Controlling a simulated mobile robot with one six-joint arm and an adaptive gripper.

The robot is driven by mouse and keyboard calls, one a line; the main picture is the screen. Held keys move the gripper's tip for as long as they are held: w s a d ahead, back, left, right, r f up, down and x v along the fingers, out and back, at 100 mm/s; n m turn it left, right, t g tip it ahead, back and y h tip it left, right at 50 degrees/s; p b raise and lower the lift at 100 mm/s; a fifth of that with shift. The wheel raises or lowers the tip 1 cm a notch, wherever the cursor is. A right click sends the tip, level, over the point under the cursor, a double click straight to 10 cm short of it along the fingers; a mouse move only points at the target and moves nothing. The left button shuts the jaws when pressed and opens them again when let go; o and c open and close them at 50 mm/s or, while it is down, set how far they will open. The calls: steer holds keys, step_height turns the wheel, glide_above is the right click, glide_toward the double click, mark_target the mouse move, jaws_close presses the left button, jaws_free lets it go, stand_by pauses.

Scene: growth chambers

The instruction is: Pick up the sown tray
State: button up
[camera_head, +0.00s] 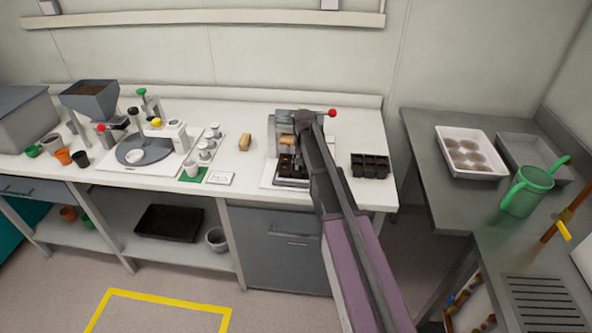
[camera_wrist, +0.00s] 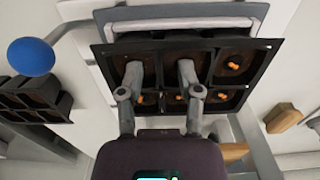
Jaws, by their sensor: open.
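The sown tray (camera_wrist: 232,68) is a dark tray of square cells with brown soil and small orange seeds. In the head view part of the tray (camera_head: 286,164) shows at the press on the white bench, the rest hidden by my arm. My gripper (camera_wrist: 160,72) is open, its two fingers apart over the tray's cells with nothing held. I cannot tell whether the fingertips touch the tray. In the head view the gripper is mostly hidden by my arm.
A second dark cell tray (camera_head: 370,165) stands right of the press; it shows at left in the wrist view (camera_wrist: 30,100). A wooden block (camera_head: 244,142) lies left of the press. A lever ball (camera_wrist: 31,57) sticks out beside the gripper. A seeder plate (camera_head: 143,148) stands farther left.

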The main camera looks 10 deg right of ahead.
jaws_close()
steer(key=shift+r, duration=0.1)
stand_by(0.5)
step_height(320, 180, up, 3)
steer(key=p, duration=0.3)
steer(key=shift+f, duration=0.2)
steer(key=s+a+r+p, duration=0.2)
steer(key=s, duration=1.4)
steer(key=shift+r, duration=0.1)
